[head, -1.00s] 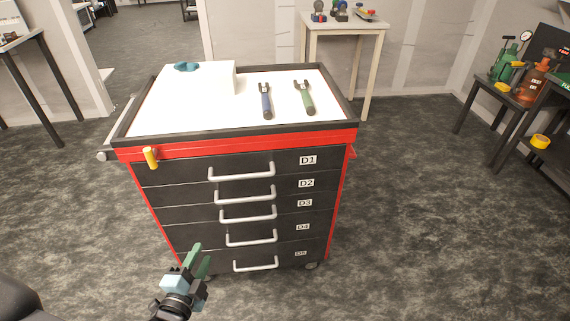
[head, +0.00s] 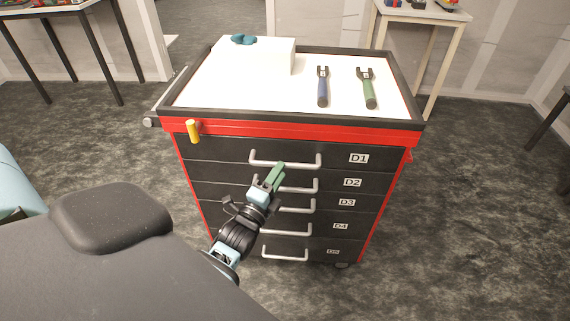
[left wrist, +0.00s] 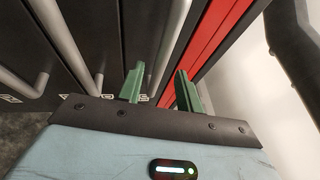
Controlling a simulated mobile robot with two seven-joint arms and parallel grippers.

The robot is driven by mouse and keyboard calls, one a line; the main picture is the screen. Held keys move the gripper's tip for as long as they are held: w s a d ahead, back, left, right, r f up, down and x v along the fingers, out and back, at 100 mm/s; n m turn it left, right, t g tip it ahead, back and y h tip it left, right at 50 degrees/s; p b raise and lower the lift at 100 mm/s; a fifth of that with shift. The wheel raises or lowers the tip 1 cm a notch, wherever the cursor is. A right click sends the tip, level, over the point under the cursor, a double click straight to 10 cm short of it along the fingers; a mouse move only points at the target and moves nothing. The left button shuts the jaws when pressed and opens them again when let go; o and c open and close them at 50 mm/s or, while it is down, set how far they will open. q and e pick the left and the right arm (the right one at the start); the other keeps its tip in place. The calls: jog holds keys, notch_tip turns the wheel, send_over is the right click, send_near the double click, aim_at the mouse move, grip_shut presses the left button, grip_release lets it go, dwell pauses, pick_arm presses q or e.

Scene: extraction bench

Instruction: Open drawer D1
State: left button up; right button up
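Drawer D1 (head: 215,150) is the top black drawer of the red and black cabinet, and it is shut. Its pale bar handle (head: 300,163) runs across the front, left of the D1 label. My left gripper (head: 274,176) is in front of the cabinet, by the lower edge of this handle. In the left wrist view, the gripper's green fingers (left wrist: 160,90) are apart with nothing held. The D1 handle (left wrist: 173,38) lines up with the gap between them there; I cannot tell whether it is within their reach. My right gripper is not in view.
Drawers D2 to D5 are shut below, with similar handles close under my left gripper. On the white cabinet top (head: 225,95) are a white box (head: 262,62), a blue-handled tool (head: 322,92) and a green-handled tool (head: 369,92). A yellow-handled item (head: 193,131) hangs at the front left corner.

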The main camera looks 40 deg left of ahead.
pick_arm(q)
jog(key=shift+x, duration=1.95)
jog(key=shift+c, duration=0.4)
grip_shut()
